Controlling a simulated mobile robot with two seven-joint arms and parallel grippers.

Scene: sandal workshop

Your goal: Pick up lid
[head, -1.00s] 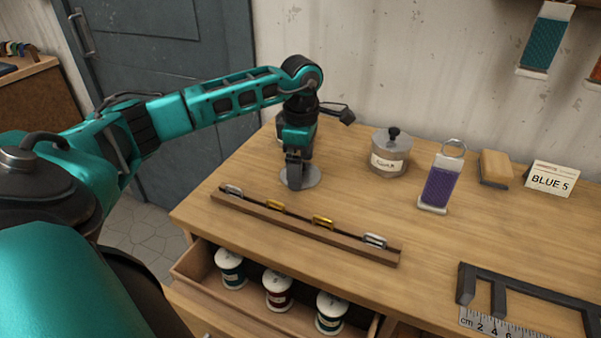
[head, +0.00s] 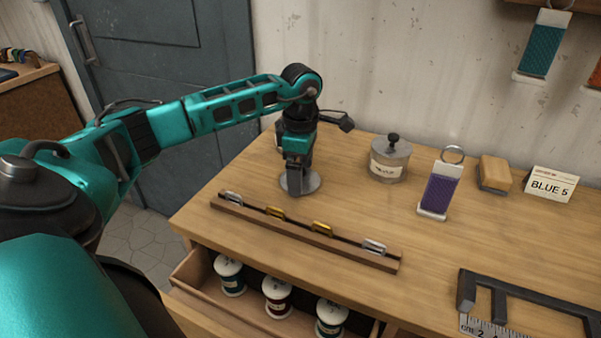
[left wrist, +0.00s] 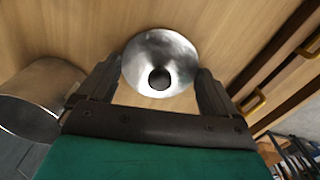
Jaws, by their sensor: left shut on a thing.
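The lid (head: 312,184) is a round grey metal disc low over the bench top or on it; I cannot tell if it is clear of the wood. My left gripper (head: 296,187) points down on it and is shut on it. In the left wrist view the lid (left wrist: 160,50) shows its dark round knob between the fingers of my left gripper (left wrist: 157,88). A metal pot (left wrist: 28,105) stands beside it in the left wrist view. My right gripper is not in view.
A wooden rack (head: 300,234) with silver and gold buckles lies in front of the lid. An open drawer (head: 190,268) with thread spools is below. A lidded tin (head: 388,168), a purple strap sample (head: 438,194) and a BLUE 5 card (head: 551,183) stand right.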

